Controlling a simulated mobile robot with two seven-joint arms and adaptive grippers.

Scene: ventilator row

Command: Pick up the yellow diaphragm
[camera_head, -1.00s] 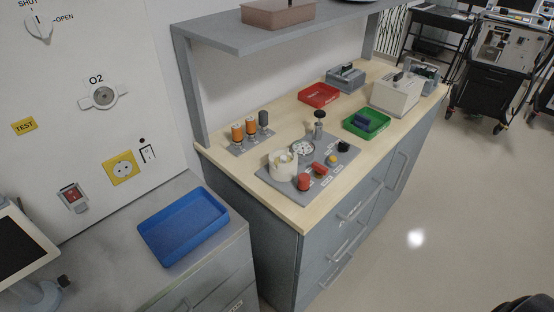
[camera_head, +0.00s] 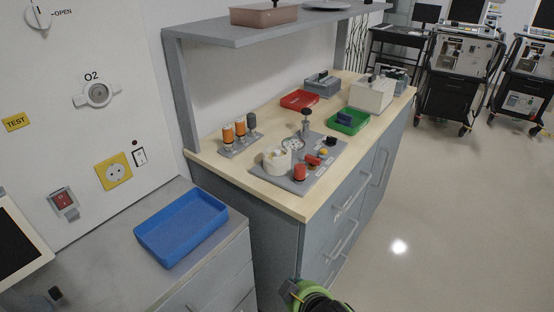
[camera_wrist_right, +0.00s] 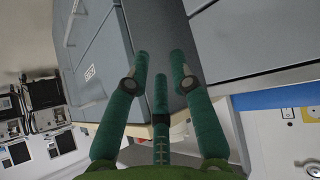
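The yellow diaphragm seems to be the small yellow round piece (camera_head: 323,152) on the grey board (camera_head: 297,186) on the wooden counter. It sits among red and black parts and is too small to make out in detail. My right gripper (camera_wrist_right: 160,66) shows in the right wrist view with its green fingers spread and nothing between them. It faces the grey drawer fronts, below and away from the board. A green and black part of my right arm (camera_head: 316,300) shows at the bottom of the head view. My left gripper is not in view.
Orange-topped cylinders (camera_head: 228,134) stand behind. Red (camera_head: 300,100) and green (camera_head: 347,122) trays lie farther back. A shelf (camera_head: 250,36) overhangs the rear. A blue tray (camera_head: 182,229) lies left.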

